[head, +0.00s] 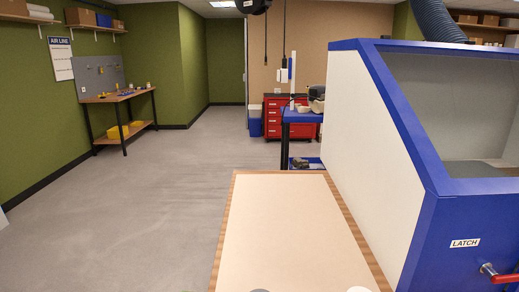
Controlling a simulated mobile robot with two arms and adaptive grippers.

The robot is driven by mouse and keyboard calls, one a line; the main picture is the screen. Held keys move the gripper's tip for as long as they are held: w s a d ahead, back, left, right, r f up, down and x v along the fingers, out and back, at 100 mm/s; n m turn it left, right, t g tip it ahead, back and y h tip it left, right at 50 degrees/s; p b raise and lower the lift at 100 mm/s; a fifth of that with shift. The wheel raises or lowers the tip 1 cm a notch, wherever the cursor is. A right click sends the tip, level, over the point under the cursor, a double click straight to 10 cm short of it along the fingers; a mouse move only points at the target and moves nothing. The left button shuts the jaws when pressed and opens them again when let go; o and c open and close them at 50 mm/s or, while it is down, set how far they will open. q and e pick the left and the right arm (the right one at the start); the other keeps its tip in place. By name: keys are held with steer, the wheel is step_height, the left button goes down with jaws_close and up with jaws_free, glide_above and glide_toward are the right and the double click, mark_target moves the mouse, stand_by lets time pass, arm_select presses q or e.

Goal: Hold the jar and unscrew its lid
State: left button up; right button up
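No jar or lid can be made out for sure in the head view. Small items (130,91) stand on a wooden workbench (112,98) at the far left, too small to tell apart. Neither of my grippers is in view.
A table with a pale top (285,220) lies directly ahead. A blue and white cabinet (375,130) marked LATCH, with a red handle (505,278), stands at right. Behind are a blue cart (300,116) and red drawers (273,118). Grey floor (150,200) at left is clear.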

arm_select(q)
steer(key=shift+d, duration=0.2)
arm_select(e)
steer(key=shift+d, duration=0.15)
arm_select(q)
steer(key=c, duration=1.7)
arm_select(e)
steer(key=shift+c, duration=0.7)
